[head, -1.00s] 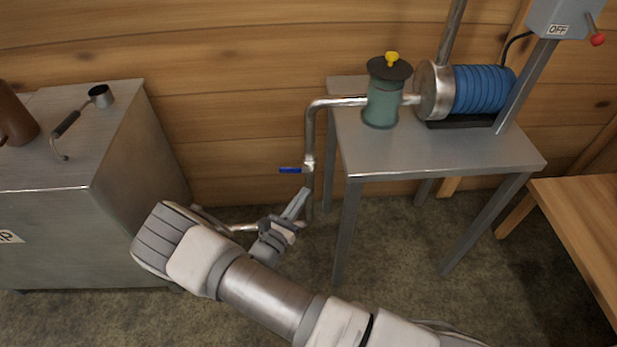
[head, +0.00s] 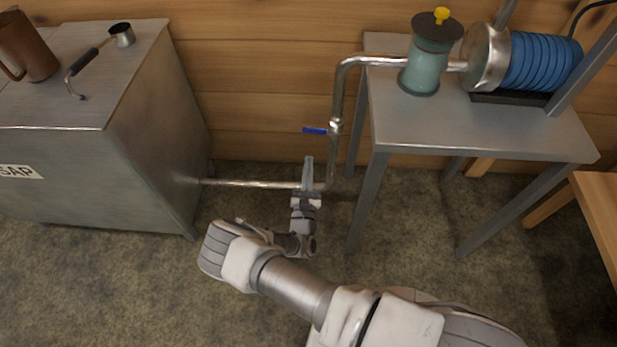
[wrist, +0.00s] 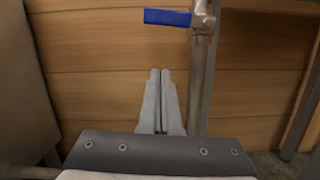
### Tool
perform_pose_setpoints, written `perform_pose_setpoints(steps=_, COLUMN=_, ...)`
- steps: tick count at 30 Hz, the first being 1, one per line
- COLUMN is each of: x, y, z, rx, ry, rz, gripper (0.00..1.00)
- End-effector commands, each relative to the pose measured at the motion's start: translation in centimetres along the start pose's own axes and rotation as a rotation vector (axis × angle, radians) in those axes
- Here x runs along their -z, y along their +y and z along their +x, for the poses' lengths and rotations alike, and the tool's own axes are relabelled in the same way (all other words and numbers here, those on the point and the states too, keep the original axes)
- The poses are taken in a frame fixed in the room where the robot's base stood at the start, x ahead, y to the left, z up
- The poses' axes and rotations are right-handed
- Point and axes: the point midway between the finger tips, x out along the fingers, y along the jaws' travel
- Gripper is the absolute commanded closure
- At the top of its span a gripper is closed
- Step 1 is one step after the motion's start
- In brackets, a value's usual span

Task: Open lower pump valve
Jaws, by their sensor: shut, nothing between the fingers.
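The lower pump valve has a blue lever handle (head: 315,131) on the vertical metal pipe (head: 336,107) left of the pump table. The lever points left, across the pipe. In the wrist view the blue lever (wrist: 167,17) is at the top, joined to the valve body (wrist: 203,20) on the pipe. My gripper (head: 308,160) is shut and empty, its fingers pointing up below the lever and left of the vertical pipe. In the wrist view the closed fingertips (wrist: 160,72) sit below the lever, apart from it.
A metal SAP tank (head: 150,130) stands left, with a brown jug (head: 27,48) and a ladle (head: 90,60) on top. A horizontal pipe (head: 250,183) joins it to the vertical pipe. The pump table (head: 460,130) carries a green canister (head: 427,65) and blue motor (head: 540,62). A wooden bench is right.

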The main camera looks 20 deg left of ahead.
Motion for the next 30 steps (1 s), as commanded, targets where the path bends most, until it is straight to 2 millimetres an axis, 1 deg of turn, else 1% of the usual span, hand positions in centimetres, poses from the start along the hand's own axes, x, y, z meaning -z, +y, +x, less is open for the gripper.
perform_pose_setpoints(steps=1, x=0.3, y=-0.1, z=1.1, rx=0.003, ry=-0.003, rz=0.002, gripper=1.00)
perform_pose_setpoints(steps=5, x=0.3, y=-0.1, z=4.0, rx=0.003, ry=-0.002, rz=0.002, gripper=1.00)
perform_pose_setpoints(steps=6, x=-0.3, y=0.0, z=4.4, rx=0.002, ry=-0.002, rz=0.001, gripper=1.00)
perform_pose_setpoints(steps=9, x=-1.8, y=0.0, z=4.5, rx=0.001, ry=-0.001, rz=0.000, gripper=1.00)
perform_pose_setpoints(steps=15, x=-3.4, y=0.0, z=4.9, rx=0.001, ry=0.000, rz=0.000, gripper=1.00)
perform_pose_setpoints(steps=20, x=-3.9, y=0.0, z=5.0, rx=0.002, ry=0.001, rz=0.000, gripper=1.00)
perform_pose_setpoints(steps=30, x=-3.9, y=0.0, z=5.0, rx=0.002, ry=0.000, rz=0.002, gripper=1.00)
